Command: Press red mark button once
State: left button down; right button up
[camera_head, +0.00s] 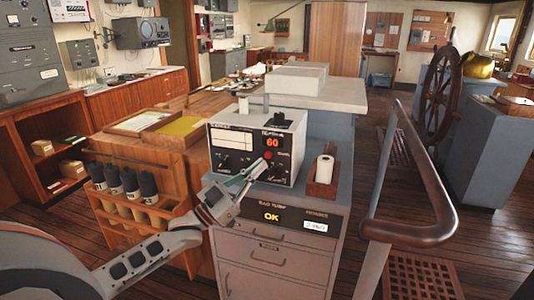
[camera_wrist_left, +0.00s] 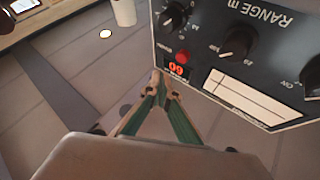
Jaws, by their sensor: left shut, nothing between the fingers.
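The red button (camera_head: 268,155) is small and round, on the front panel of a grey-white instrument box (camera_head: 228,163), just below a red display reading 60 (camera_head: 272,143). In the left wrist view the button (camera_wrist_left: 183,58) appears upside down beside the display (camera_wrist_left: 178,70). My left gripper (camera_head: 262,164) is shut and empty, its tips in front of the panel, close to the button. In the wrist view its tips (camera_wrist_left: 161,78) lie a little below and left of the button, with a visible gap between. My right gripper is out of view.
The box stands on a grey cabinet (camera_head: 275,256) with drawers and an OK display. A paper roll on a wooden holder (camera_head: 322,178) stands to its right. A wooden rack (camera_head: 138,207) with several dark cylinders is at left. A curved handrail (camera_head: 407,232) stands at right.

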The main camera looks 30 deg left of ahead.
pick_arm(q)
jog(key=shift+s+d+p, duration=0.15)
jog(key=shift+s+p, duration=0.1)
jog(key=shift+s, duration=0.35)
jog(key=shift+s+d+p, duration=0.15)
jog(key=shift+s+p, duration=0.1)
jog(key=shift+s, duration=0.35)
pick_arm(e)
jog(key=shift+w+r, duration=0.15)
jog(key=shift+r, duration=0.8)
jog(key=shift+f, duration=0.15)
